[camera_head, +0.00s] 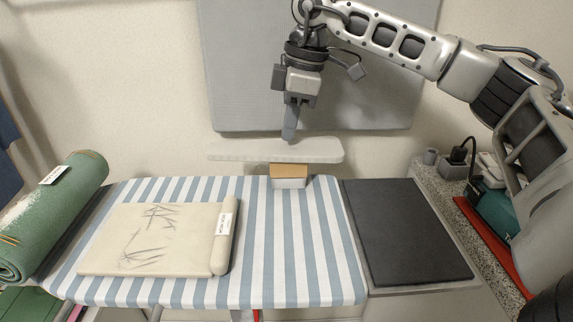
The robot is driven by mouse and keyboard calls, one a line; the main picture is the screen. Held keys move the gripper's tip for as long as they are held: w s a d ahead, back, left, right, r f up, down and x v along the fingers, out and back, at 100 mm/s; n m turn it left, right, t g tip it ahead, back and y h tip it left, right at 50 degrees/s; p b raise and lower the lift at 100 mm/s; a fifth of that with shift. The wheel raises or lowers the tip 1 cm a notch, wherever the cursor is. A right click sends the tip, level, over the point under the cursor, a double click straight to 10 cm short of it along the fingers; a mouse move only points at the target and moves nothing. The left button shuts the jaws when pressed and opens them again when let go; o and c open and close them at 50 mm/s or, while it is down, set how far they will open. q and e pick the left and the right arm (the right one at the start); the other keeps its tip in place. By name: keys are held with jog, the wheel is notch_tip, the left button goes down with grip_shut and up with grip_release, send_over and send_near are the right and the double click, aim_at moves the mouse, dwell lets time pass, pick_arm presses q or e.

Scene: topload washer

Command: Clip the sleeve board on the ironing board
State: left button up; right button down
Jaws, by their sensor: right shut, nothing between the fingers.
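The sleeve board (240,151) is a long, pale grey padded board at the back edge of the ironing board. A block (288,176) with a tan top and white front is under its right part. The ironing board (300,260) has a blue and white striped cover. My right gripper (289,136) points down just above the sleeve board's right part, with its fingers shut and empty. I cannot tell whether the fingertips touch the board. My left gripper is not in view.
A beige folded cloth (140,240) lies on the ironing board's left half. A rolled green mat (50,215) is at the far left. A dark pad (405,235) lies to the right. A teal box (488,193) and cables stand on the right-hand counter. A grey panel (240,70) is behind.

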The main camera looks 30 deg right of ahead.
jog(key=shift+f+b, duration=0.45)
jog(key=shift+f, duration=0.3)
jog(key=shift+r, duration=0.1)
notch_tip(320, 180, up, 7)
jog(key=p, duration=0.6)
dwell(0.6)
dwell(0.5)
